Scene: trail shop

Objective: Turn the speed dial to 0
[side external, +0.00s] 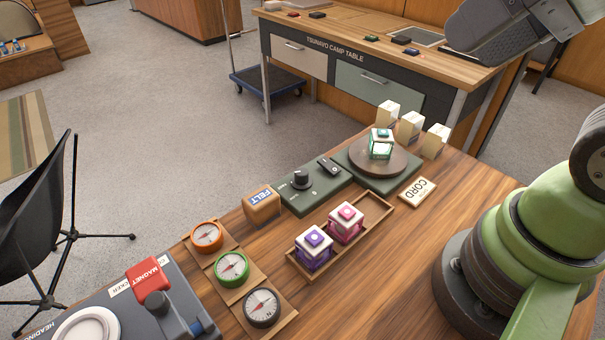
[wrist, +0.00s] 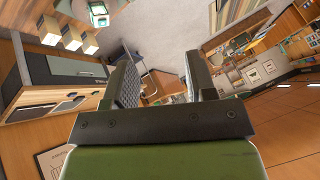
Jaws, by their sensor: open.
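The speed dial (side external: 301,180) is a dark round knob on a low green control box (side external: 318,187) on the wooden table. Its markings are too small to read. A dark switch (side external: 329,166) sits on the same box, to the right of the dial. Beside the box is a round brown turntable (side external: 361,164) with a green and white cube (side external: 381,143) on it. My gripper (wrist: 160,75) is open in the wrist view, with nothing between its fingers. It is raised, well away from the dial, which I cannot make out in the wrist view.
A wooden tray (side external: 288,252) with purple and pink cubes stands in front of the box. A FELT block (side external: 262,204), CORD tag (side external: 417,192), several compasses (side external: 232,268) and a red MAGNET block (side external: 148,278) lie around. White blocks (side external: 411,125) stand behind the turntable.

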